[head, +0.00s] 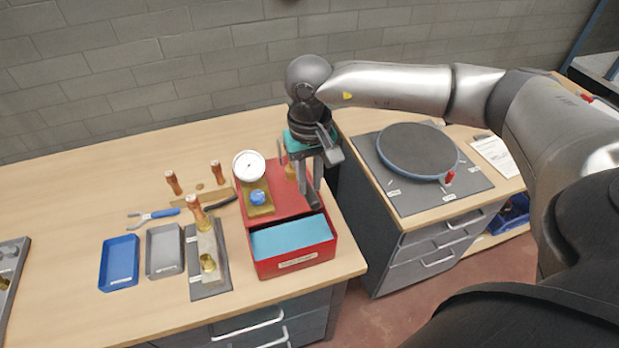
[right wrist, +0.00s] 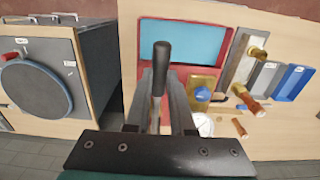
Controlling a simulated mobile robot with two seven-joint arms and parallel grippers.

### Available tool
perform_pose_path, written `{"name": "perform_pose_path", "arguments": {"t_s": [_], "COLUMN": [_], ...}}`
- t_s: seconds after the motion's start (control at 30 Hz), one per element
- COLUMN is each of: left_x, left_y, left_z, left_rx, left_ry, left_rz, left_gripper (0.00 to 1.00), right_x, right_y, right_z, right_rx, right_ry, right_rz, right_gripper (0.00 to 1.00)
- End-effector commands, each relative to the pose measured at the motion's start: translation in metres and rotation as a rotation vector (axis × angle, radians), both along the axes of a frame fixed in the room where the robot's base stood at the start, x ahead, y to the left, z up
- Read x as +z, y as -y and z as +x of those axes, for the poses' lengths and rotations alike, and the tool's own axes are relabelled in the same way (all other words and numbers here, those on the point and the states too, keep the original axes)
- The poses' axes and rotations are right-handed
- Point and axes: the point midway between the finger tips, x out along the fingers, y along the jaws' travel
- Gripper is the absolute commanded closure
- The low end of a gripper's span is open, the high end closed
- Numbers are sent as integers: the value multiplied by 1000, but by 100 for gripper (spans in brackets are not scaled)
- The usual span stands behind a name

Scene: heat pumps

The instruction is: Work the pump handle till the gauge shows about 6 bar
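The red pump box (head: 272,203) stands near the front right edge of the bench, with a blue-lined tray at its front. Its white round gauge (head: 249,165) faces up; the needle is too small to read. The gauge is partly hidden in the right wrist view (right wrist: 205,127). The pump handle, a rod with a black grip (right wrist: 161,60), stands between the fingers of my right gripper (right wrist: 160,105). The fingers look apart, with gaps beside the rod. In the head view, my right gripper (head: 311,185) points down over the box's right side. My left gripper is out of view.
A blue knob (head: 257,198) sits on a brass block beside the gauge. Left are a valve fixture (head: 209,255), grey tray (head: 164,250), blue tray (head: 119,262), pliers and copper-coloured fittings. A round turntable (head: 418,149) is on the right cabinet, across a gap.

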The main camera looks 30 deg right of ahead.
Motion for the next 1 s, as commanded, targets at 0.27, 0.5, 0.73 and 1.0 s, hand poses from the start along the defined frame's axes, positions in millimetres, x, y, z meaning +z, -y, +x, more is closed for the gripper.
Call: {"name": "perform_pose_path", "arguments": {"t_s": [0.27,0.5,0.73,1.0], "left_x": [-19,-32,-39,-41], "left_y": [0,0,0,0], "left_z": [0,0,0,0], "left_rx": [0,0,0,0], "left_ry": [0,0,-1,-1], "left_rz": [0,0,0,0], "left_gripper": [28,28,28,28], "right_x": [-20,-35,-42,-44], "right_y": [1,1,1,1], "right_z": [0,0,0,0], "right_rx": [-1,-1,-1,-1], "right_ry": [1,0,0,-1], "right_rz": [-2,-2,-2,-2], "right_gripper": [81,81,81,81]}}
